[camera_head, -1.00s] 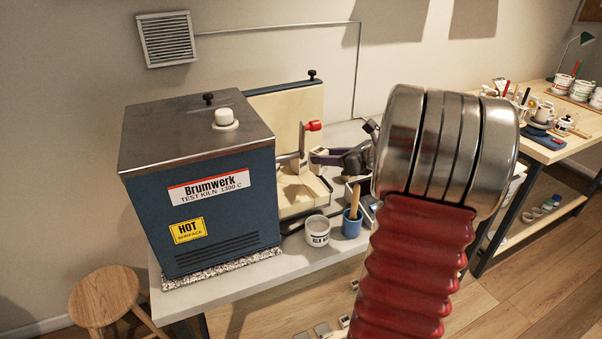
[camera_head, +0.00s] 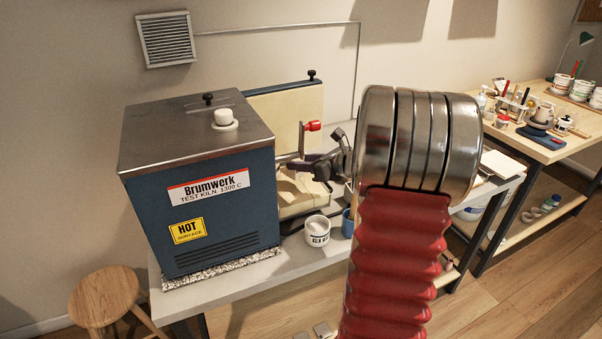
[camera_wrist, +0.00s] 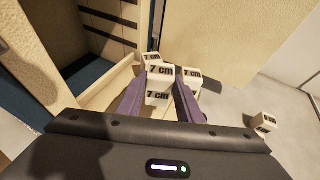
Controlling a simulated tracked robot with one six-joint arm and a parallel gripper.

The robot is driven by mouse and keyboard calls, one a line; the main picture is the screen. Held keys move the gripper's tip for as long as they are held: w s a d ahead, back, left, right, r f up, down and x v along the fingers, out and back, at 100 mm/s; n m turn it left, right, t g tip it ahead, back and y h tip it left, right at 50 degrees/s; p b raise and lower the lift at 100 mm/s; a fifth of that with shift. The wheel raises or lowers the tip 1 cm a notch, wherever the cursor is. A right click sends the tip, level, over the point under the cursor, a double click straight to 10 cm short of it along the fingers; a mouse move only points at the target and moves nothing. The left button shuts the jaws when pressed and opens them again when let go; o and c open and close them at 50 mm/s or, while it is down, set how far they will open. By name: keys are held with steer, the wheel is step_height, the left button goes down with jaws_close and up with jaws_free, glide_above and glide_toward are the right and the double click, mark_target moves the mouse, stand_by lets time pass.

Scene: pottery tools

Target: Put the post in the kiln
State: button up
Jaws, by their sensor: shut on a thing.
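A white block-shaped post (camera_wrist: 157,98) marked "7 cm" is between the purple fingers of my gripper (camera_wrist: 162,80) in the wrist view. My gripper is shut on it. In the head view my gripper (camera_head: 292,164) is at the right side of the kiln (camera_head: 215,200), by its open front; the post cannot be made out there. The kiln is a blue box with a metal top. In the wrist view the kiln's cream-lined opening (camera_wrist: 75,45), with dark slots in its wall, lies at upper left, ahead of the post.
The cream-lined kiln door (camera_head: 290,108) stands open, with a red-tipped handle (camera_head: 313,126) nearby. A white cup (camera_head: 317,231) is on the bench.

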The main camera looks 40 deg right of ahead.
mark_target(300, 173)
step_height(300, 173, down, 3)
steer(key=shift+w+a+f, duration=0.1)
steer(key=shift+w+f, duration=0.05)
steer(key=shift+f, duration=0.25)
steer(key=o, duration=1.2)
steer(key=shift+f, duration=0.1)
steer(key=v, duration=1.2)
